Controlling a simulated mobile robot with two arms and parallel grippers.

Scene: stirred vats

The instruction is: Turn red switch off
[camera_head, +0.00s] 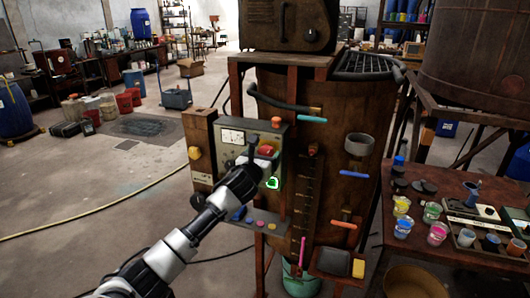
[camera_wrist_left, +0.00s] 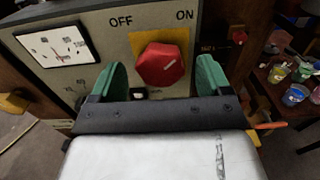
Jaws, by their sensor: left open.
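The red switch (camera_wrist_left: 161,65) is a round red knob on a yellow plate, on a grey panel marked OFF at left and ON at right. In the head view the red switch (camera_head: 268,149) shows just above my left gripper (camera_head: 264,163), which partly covers the panel (camera_head: 233,150). In the wrist view my left gripper (camera_wrist_left: 161,72) is open, its green fingers on either side of the knob with visible gaps. I cannot tell how deep the fingers reach. My right gripper is not in view.
A white gauge (camera_wrist_left: 57,45) sits on the panel left of the switch. The panel is fixed before a large rusty vat (camera_head: 335,130). A table (camera_head: 400,235) with paint cups stands at right. A yellow hose (camera_head: 95,222) crosses the open floor at left.

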